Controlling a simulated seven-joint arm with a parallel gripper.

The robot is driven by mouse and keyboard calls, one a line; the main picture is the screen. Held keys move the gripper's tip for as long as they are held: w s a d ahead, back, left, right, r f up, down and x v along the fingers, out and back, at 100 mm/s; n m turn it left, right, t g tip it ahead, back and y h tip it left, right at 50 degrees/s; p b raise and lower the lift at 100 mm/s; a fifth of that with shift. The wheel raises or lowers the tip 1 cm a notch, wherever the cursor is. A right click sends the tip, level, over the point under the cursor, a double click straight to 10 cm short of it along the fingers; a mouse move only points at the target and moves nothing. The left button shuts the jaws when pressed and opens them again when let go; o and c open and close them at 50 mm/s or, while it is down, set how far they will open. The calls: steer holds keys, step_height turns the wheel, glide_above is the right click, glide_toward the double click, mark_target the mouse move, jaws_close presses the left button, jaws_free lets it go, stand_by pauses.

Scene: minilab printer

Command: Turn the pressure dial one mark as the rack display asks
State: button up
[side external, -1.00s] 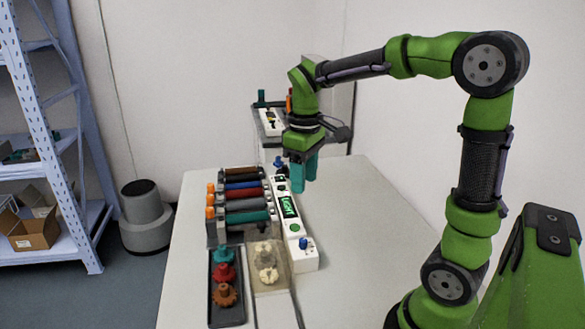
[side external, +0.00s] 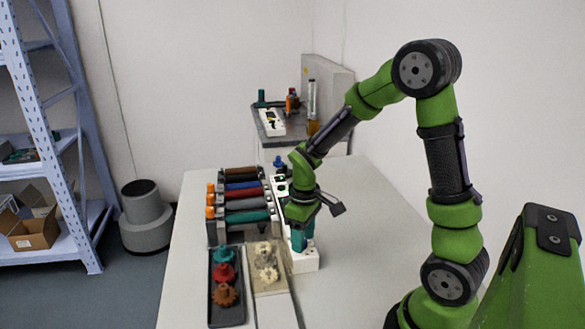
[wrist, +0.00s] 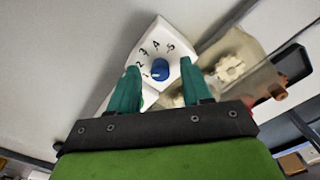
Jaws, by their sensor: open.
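A blue dial knob (wrist: 160,69) sits on the end of a white panel (wrist: 147,42) in the wrist view. Printed numbers curve beside it, with 3, 4 and 5 readable. Which mark the knob points to is not clear. My gripper (wrist: 160,66) is open, its teal fingers on either side of the knob; contact is not visible. In the side view my gripper (side external: 301,240) is low over the near end of the white panel (side external: 306,262) and hides this knob. The arm covers the panel's large green display. Another blue knob (side external: 278,162) stands at the far end.
Coloured rollers (side external: 243,194) lie in a rack left of the panel. A dark tray (side external: 225,312) holds teal, red and orange gears. Beside it a tan holder (side external: 270,286) bears pale gears. The table (side external: 370,240) is clear on the right.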

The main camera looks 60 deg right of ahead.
steer(key=shift+f, duration=0.3)
jaws_close()
steer(key=shift+m, duration=0.4)
steer(key=m, duration=0.3)
steer(key=shift+m, duration=1.9)
